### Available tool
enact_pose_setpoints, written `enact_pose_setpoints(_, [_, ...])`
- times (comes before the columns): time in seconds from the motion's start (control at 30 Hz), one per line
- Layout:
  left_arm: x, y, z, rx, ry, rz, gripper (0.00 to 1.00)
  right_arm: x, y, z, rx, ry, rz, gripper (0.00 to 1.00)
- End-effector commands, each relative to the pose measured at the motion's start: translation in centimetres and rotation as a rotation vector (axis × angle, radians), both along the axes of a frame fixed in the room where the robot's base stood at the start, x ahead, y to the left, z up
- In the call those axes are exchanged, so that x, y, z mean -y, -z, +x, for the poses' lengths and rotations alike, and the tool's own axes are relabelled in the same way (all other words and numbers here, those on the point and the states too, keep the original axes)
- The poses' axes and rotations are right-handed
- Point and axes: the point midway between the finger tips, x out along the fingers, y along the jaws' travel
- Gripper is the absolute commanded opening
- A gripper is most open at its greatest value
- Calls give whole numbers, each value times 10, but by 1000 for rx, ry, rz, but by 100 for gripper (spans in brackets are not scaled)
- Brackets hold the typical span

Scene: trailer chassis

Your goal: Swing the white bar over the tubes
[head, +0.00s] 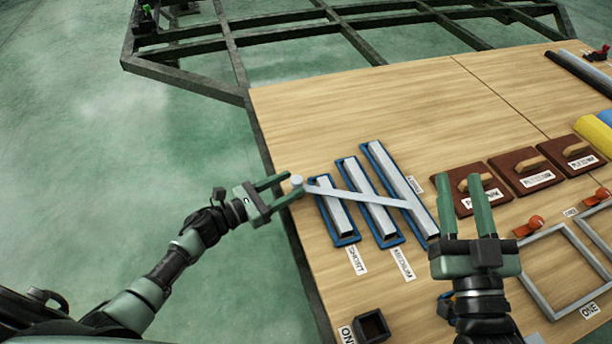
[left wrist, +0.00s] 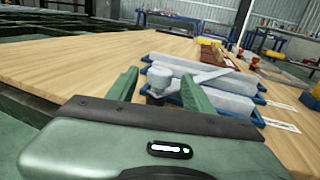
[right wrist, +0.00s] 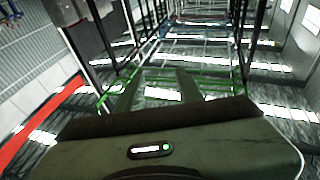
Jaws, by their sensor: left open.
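The white bar (head: 355,193) lies slanted across the grey tubes, with its round pivot knob (head: 296,180) at the left end and its other end over the long tube. The short tube (head: 338,212), medium tube (head: 369,200) and long tube (head: 398,184) lie in blue trays. My left gripper (head: 292,184) is open at the table's left edge, with the knob between its fingertips. The left wrist view shows the knob (left wrist: 160,78) between the spread fingers; contact cannot be told. My right gripper (head: 463,205) is open and empty, right of the long tube.
Brown boards with handles (head: 470,190) stand right of the tubes. The wooden table (head: 340,110) is clear behind the tubes. A dark metal chassis (head: 190,70) is beyond.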

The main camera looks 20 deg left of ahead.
Motion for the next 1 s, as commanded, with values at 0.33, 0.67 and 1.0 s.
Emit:
enact_pose_setpoints(0.33, [33,0,40,-1,-2,-4,51,-2,-28,-9,154,-9,43,36])
enact_pose_setpoints(0.67, [39,-1,45,-2,-2,-4,51,-2,-33,-11,182,-11,51,36])
enact_pose_setpoints(1.0, [38,-1,45,-2,-2,-5,0,-2,-33,-11,180,-11,50,36])
